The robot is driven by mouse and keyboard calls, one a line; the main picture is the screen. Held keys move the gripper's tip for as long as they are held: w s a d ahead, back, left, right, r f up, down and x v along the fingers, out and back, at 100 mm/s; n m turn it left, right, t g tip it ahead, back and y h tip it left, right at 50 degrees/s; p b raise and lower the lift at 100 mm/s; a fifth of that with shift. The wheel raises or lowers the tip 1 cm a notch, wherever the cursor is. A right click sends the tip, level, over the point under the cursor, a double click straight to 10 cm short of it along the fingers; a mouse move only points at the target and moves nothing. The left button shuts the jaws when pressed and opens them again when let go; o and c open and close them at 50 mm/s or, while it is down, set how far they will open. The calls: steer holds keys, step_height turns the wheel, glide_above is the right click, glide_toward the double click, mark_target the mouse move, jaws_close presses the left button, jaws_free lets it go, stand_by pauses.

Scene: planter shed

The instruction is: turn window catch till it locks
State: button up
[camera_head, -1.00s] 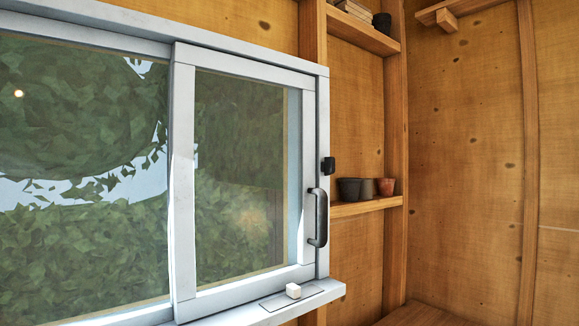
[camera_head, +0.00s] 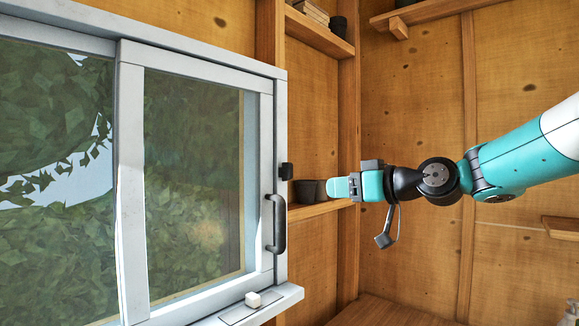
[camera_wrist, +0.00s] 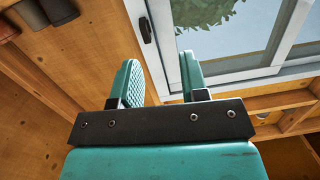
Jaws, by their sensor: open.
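The window catch (camera_head: 286,171) is a small dark block on the right upright of the white window frame, above the handle. The sliding sash (camera_head: 132,190) has a dark vertical pull handle (camera_head: 276,223) and stands at or close to the right jamb; I cannot tell whether a gap is left. My gripper (camera_head: 336,188) is to the right of the catch in the head view, apart from it. Its teal fingers are open and empty in the wrist view (camera_wrist: 160,66). There, a dark oblong fitting (camera_wrist: 146,30) on the window frame shows beyond the fingers.
Dark pots (camera_head: 305,191) stand on a shelf (camera_head: 306,211) behind my gripper. An upper shelf (camera_head: 321,33) holds stacked items and a dark pot. The air between gripper and window looks clear.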

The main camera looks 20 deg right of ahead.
mark_target(292, 171)
step_height(292, 171, up, 3)
steer(key=w+d+t, duration=0.1)
steer(key=w+d, duration=0.1)
steer(key=p+x, duration=0.8)
steer(key=x, duration=0.7)
steer(key=shift+w+d+r+p, duration=0.15)
steer(key=shift+w+d+p, duration=0.05)
steer(key=shift+p, duration=0.15)
steer(key=shift+w+a, duration=0.3)
steer(key=shift+w, duration=0.2)
jaws_close()
